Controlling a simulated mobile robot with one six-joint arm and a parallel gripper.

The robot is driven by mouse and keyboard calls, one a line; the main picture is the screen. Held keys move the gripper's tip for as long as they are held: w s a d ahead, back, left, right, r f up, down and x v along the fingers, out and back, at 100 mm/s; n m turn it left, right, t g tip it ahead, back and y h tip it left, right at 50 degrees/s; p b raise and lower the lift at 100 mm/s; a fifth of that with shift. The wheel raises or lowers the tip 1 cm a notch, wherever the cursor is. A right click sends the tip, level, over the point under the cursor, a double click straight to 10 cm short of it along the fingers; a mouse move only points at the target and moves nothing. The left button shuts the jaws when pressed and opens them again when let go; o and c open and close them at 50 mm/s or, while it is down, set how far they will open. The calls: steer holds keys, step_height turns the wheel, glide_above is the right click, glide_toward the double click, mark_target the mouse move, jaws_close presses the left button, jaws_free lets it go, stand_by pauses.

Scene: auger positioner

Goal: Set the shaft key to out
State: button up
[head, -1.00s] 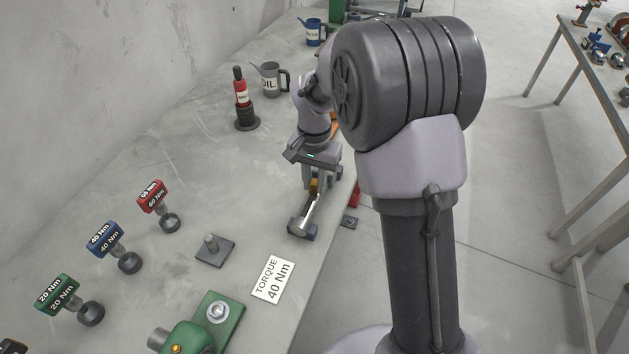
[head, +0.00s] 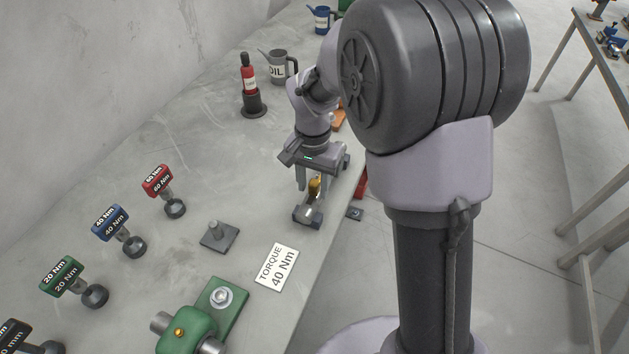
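A small dark fixture (head: 307,215) with a brass-coloured piece (head: 315,187) stands near the bench's right edge. I take this to be the shaft key unit, but no label on it is legible. My gripper (head: 314,184) points down over the fixture from its far side. Its two fingers show apart, one on each side of the brass piece. A gap seems to show on the left; contact on the right is unclear. The far part of the fixture is hidden behind my gripper.
A white card (head: 277,270) reads "TORQUE 40 Nm". Labelled torque tools line the left.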

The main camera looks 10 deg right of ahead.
mark_target(314, 184)
step_height(314, 184, up, 18)
steer(key=p, duration=0.6)
steer(key=shift+f+p, duration=0.25)
steer(key=shift+p, duration=0.05)
steer(key=s+a+n+t+y+b, duration=0.1)
steer(key=s+t+b, duration=0.4)
steer(key=s, duration=1.6)
steer(key=shift+a+f+n+t+y+b, duration=0.25)
steer(key=shift+n+t+y+b, duration=0.2)
steer(key=shift+n+b, duration=0.35)
stand_by(0.3)
